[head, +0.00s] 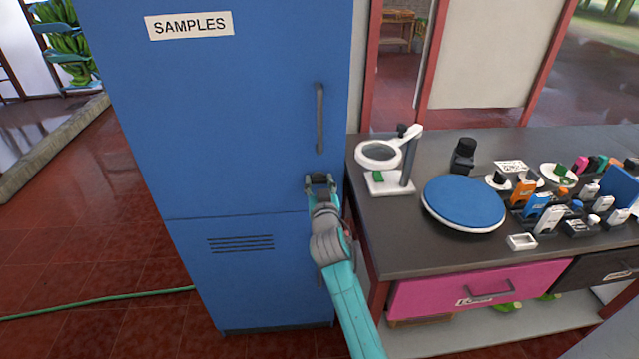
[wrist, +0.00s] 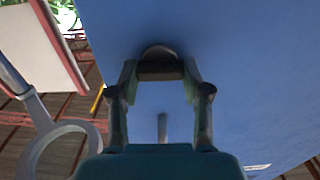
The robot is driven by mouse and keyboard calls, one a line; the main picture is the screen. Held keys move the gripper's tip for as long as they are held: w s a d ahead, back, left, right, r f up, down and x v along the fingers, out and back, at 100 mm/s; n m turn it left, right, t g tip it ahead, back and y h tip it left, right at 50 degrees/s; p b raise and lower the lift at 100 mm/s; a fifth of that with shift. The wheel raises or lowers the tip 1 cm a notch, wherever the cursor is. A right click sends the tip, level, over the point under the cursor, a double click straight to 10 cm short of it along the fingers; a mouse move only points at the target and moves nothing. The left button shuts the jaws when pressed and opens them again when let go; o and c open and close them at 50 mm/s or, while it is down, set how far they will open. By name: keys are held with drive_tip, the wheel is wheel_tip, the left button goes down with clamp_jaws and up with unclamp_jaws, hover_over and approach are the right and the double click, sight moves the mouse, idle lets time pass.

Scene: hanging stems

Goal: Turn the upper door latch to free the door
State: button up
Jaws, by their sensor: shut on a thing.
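The tall blue cabinet door (head: 235,110) carries a "SAMPLES" label and is closed against its frame. A dark latch (wrist: 158,53) sits on the blue face in the wrist view. My gripper (head: 320,179) is at the right edge of the upper door, below the grey vertical handle (head: 319,118). In the wrist view my gripper (wrist: 160,72) has its fingers on both sides of the latch and is shut on it. The latch looks crosswise between the fingers there. In the head view the gripper hides the latch.
The dark workbench (head: 390,235) stands close to the right of the cabinet. It bears a magnifier stand (head: 408,165), a blue round turntable (head: 463,202) and several small items. A green hose (head: 100,301) lies on the red floor at left.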

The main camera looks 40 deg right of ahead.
drive_tip(key=shift+n, duration=0.3)
drive_tip(key=n, duration=0.3)
drive_tip(key=shift+n, duration=0.4)
drive_tip(key=n, duration=0.4)
drive_tip(key=shift+a, duration=0.1)
drive_tip(key=n, duration=0.5)
drive_tip(key=shift+w+f, duration=0.1)
drive_tip(key=shift+n, duration=2.3)
drive_tip(key=shift+f, duration=0.1)
drive_tip(key=o, duration=1.2)
drive_tip(key=shift+a, duration=0.1)
drive_tip(key=shift+c, duration=0.2)
